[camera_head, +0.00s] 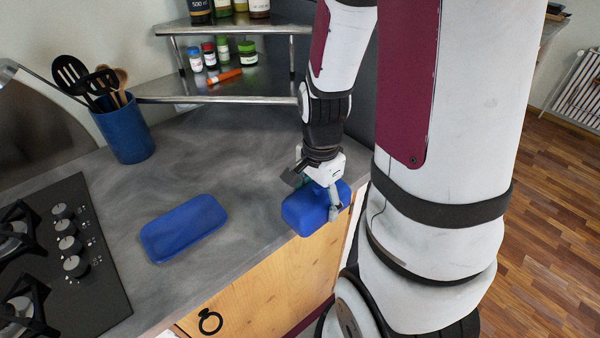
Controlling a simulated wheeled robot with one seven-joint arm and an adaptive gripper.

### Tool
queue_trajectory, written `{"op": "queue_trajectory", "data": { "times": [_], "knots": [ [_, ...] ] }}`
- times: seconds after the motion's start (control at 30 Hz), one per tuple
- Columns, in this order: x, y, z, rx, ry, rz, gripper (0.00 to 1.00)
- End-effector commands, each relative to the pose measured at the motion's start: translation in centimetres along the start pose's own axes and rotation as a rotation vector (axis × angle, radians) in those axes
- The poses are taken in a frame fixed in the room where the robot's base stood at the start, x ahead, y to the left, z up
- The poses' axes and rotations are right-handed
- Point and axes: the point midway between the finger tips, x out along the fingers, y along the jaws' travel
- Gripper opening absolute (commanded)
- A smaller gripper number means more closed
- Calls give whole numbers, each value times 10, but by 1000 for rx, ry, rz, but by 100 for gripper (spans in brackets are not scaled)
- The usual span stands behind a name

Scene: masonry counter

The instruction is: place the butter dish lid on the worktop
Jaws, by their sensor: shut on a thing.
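The blue butter dish lid (305,212) is at the right front edge of the worktop (235,240). My gripper (332,200) is shut on the lid, with one finger visible on its near right side; the other finger is mostly hidden. I cannot tell whether the lid touches the worktop or hangs just above it. The flat blue base of the butter dish (183,229) lies on the worktop to the left, apart from the lid.
A black gas hob (75,270) is at the left. A blue utensil pot (125,130) stands behind it. A metal corner shelf (215,90) with jars is at the back. The worktop between dish base and shelf is clear.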

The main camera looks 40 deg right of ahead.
Motion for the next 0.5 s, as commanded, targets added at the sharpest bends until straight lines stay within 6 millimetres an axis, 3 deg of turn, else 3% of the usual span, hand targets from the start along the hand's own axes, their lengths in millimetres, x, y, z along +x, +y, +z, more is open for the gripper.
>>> {"op": "queue_trajectory", "data": {
  "times": [0.27, 0.5],
  "knots": [
    [3, -29, -17, 2, 0, 1, 34],
    [8, -73, -40, 2, 1, 0, 34]
  ]
}}
